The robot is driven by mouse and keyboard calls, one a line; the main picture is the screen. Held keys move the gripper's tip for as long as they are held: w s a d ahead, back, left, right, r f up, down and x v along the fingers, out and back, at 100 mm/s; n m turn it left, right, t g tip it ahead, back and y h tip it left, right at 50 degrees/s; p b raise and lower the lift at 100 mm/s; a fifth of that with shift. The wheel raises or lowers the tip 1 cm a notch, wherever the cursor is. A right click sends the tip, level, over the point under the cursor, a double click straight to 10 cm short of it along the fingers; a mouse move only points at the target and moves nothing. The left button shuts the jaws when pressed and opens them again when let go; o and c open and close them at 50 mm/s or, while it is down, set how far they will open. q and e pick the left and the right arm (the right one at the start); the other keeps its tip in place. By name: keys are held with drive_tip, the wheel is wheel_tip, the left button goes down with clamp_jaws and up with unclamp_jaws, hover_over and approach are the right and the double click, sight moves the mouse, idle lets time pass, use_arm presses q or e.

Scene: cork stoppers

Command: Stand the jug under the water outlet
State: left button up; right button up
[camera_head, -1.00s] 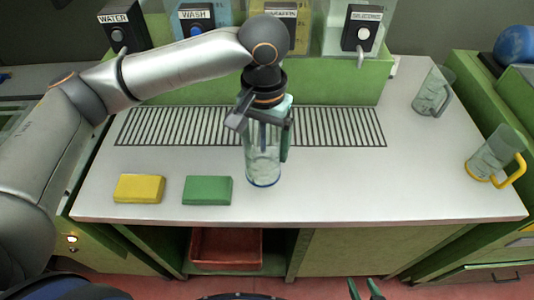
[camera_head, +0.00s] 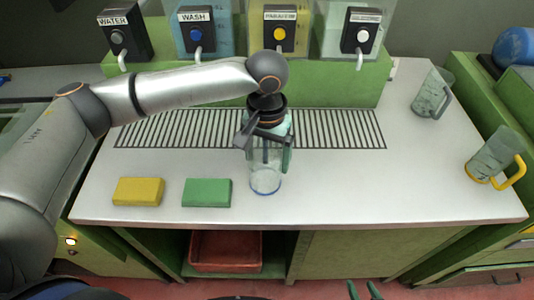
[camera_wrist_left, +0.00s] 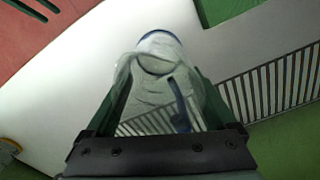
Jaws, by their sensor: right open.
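The jug (camera_head: 266,181) is clear with a blue ring at its base. It is upright or nearly so over the counter front of the drain grille; I cannot tell if it touches the counter. My left gripper (camera_head: 268,142) is around its upper part, fingers against both sides. In the left wrist view the jug (camera_wrist_left: 158,75) lies between the green fingers of that gripper (camera_wrist_left: 165,100), with a dark blue handle showing. The water outlet (camera_head: 122,60) is the spout under the WATER label at the back left. My right gripper (camera_head: 364,290) is open and empty at the bottom edge.
Other dispensers, one labelled WASH (camera_head: 195,34), stand right of the water one. The grille (camera_head: 180,128) below them is clear at left. A yellow block (camera_head: 138,191) and a green block (camera_head: 207,192) lie at front left. Two more jugs (camera_head: 432,93) (camera_head: 492,158) stand at right.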

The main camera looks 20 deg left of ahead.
use_arm(q)
drive_tip(key=shift+o, duration=0.6)
